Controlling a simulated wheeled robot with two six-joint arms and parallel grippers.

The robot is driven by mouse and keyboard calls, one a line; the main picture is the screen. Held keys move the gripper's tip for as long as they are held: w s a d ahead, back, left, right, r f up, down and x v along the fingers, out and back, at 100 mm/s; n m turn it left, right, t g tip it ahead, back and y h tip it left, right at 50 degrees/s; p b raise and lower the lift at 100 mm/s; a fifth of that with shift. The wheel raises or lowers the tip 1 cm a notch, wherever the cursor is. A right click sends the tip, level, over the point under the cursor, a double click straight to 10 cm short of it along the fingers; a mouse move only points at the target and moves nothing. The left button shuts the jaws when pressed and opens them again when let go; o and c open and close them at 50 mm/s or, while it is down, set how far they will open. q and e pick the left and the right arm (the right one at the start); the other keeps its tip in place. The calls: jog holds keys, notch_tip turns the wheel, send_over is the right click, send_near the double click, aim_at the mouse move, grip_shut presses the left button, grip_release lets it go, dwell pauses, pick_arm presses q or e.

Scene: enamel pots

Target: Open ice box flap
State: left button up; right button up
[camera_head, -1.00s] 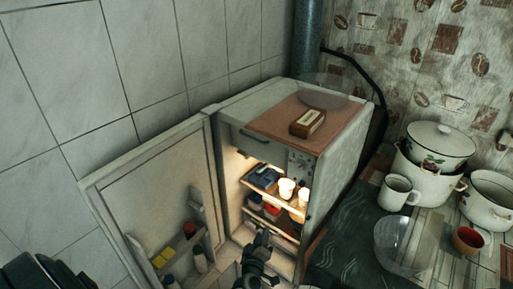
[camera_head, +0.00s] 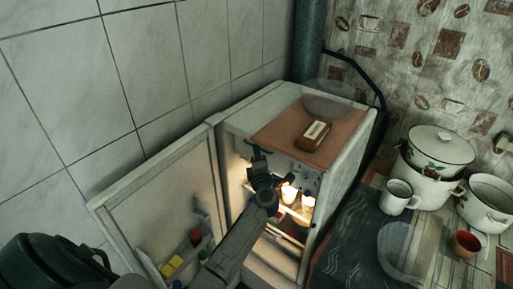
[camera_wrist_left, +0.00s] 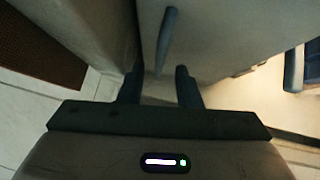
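The fridge (camera_head: 347,150) stands with its door (camera_head: 150,205) swung open to the left, its inside lit. The ice box flap is at the top of the opening and is largely hidden behind my left gripper in the head view. In the left wrist view the pale flap (camera_wrist_left: 215,45) looks closed, with a slim grey-blue handle (camera_wrist_left: 166,40) on it. My left gripper (camera_head: 262,152) is at the top of the fridge opening, in front of the flap. Its fingers (camera_wrist_left: 158,86) are apart and empty, just short of the handle. My right gripper is not in view.
A box (camera_head: 313,134) and a clear bowl (camera_head: 331,102) stand on the fridge top. White cups (camera_head: 289,193) and food sit on the shelves below. Enamel pots (camera_head: 425,183), a mug (camera_head: 397,197) and a glass bowl (camera_head: 403,250) stand on the table at right.

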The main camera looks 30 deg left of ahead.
pick_arm(q)
jog(key=shift+x, duration=1.05)
jog(key=c, duration=0.7)
grip_shut()
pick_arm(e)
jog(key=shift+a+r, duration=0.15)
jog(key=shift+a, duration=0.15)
